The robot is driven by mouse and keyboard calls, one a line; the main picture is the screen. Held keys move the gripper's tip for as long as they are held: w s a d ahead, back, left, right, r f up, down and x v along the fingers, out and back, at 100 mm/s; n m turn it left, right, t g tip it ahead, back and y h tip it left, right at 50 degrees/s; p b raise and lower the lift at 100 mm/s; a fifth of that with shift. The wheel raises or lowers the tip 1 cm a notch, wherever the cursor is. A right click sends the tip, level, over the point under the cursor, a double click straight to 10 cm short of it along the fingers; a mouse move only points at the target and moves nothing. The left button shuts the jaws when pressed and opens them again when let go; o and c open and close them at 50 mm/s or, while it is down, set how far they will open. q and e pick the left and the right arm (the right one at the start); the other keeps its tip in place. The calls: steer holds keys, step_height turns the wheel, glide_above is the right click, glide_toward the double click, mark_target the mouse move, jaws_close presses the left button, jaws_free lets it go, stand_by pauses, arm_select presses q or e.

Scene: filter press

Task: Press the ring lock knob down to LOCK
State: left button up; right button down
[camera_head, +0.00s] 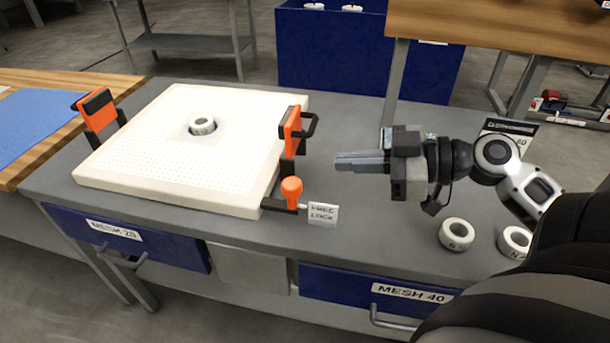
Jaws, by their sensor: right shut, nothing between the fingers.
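The ring lock knob (291,188) is an orange ball on a short orange stem, standing at the front right corner of the white perforated plate (120,150). A small tag reading FREE and LOCK (323,213) is right of it. The knob's exact setting is hard to tell. My left gripper is not in view.
Orange clamps with black handles stand at the plate's left (98,112) and right (291,131) edges. Two white rings lie on the grey bench at the right, one of them below my right arm (456,234). Blue drawers (340,290) are below the bench front.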

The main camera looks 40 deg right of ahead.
steer(key=p, duration=0.1)
glide_above(301, 191)
steer(key=s, duration=0.1)
steer(key=f, duration=0.2)
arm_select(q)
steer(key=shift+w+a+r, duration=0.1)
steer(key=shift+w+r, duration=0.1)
arm_select(e)
steer(key=f, duration=0.3)
steer(key=shift+w+d+f, duration=0.15)
steer(key=shift+d+f, duration=0.05)
steer(key=shift+f, duration=0.2)
